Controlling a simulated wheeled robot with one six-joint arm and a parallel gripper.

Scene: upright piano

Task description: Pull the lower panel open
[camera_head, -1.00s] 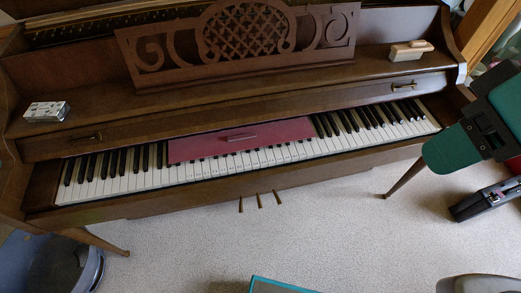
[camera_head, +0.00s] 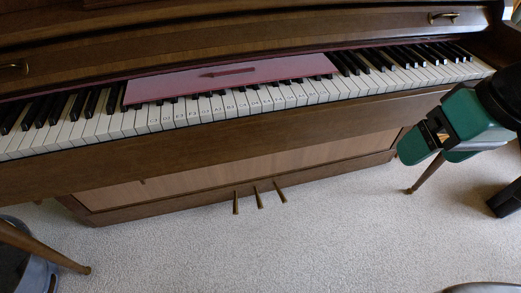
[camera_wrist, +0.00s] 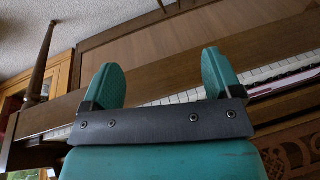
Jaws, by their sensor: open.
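The lower panel (camera_head: 250,163) is a lighter wood board below the keyboard of the upright piano, behind the three pedals. It looks shut, flush in its darker frame. A small dark spot shows at its upper edge on the left; I cannot tell what it is. In the wrist view the panel (camera_wrist: 185,38) shows beyond the fingers, with the picture turned over. My gripper (camera_head: 432,150) has green fingers and is in front of the piano's right end, apart from the panel. In the wrist view my gripper (camera_wrist: 163,82) is open with nothing between its fingers.
Three brass pedals (camera_head: 259,198) stick out below the panel. The key shelf (camera_head: 260,133) overhangs it. A piano leg (camera_head: 425,174) stands at the right and another (camera_head: 45,246) at the left, beside a grey-blue bin (camera_head: 25,268). The carpet (camera_head: 300,240) in front is clear.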

